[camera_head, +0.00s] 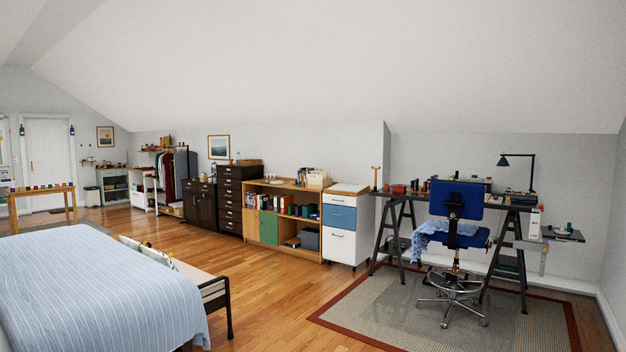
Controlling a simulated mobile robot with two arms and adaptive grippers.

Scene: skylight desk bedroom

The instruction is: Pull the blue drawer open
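The blue drawer (339,218) is the middle front of a white drawer cabinet (340,246) against the back wall, right of centre in the head view. It looks shut, flush with the white fronts above and below it. A small dark handle shows on its face. The cabinet stands some distance away across the floor. Neither of my grippers is in view.
Wood floor (262,283) lies open before the cabinet. A bed (85,290) and bench (208,287) are at the left front. A desk (410,195), blue chair (455,200) and red-bordered rug (400,310) are at right. A wooden shelf (283,186) adjoins the cabinet's left.

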